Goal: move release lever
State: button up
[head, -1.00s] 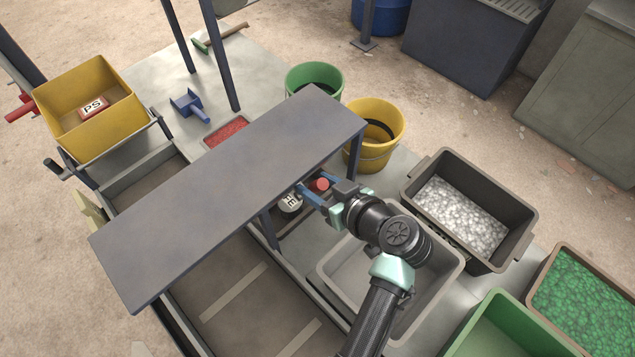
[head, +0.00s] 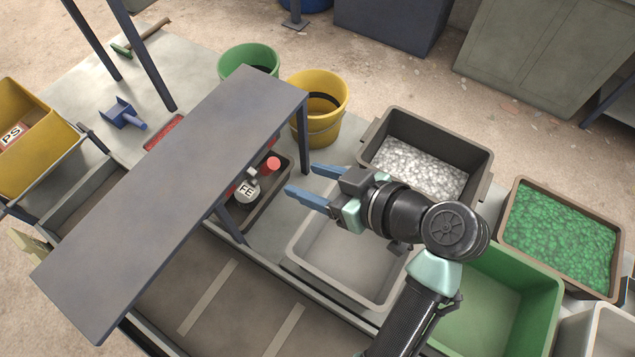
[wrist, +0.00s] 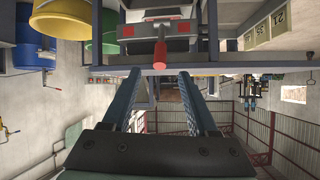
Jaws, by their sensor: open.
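The release lever shows as a red round-ended handle (head: 273,164) just under the right edge of the long dark plate (head: 175,180). It also shows in the wrist view as a red grip (wrist: 160,55) hanging from a grey mount, ahead of the fingertips. My gripper (head: 300,180) is open and empty, with its two blue fingers apart. It is to the right of the handle and pointed toward it, with a clear gap between. In the wrist view my gripper (wrist: 160,80) has the handle roughly centred between its fingers.
A white piece marked FE (head: 246,190) sits beside the handle over a dark tray. A plate leg (head: 304,140) stands behind my fingers. A grey bin (head: 345,262) lies below my gripper, a bin of white pellets (head: 425,167) behind it. Yellow (head: 320,105) and green (head: 250,62) buckets stand farther back.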

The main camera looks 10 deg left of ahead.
jog(key=shift+s+d+r, duration=0.3)
jog(key=shift+d+r, duration=0.1)
jog(key=shift+d, duration=0.1)
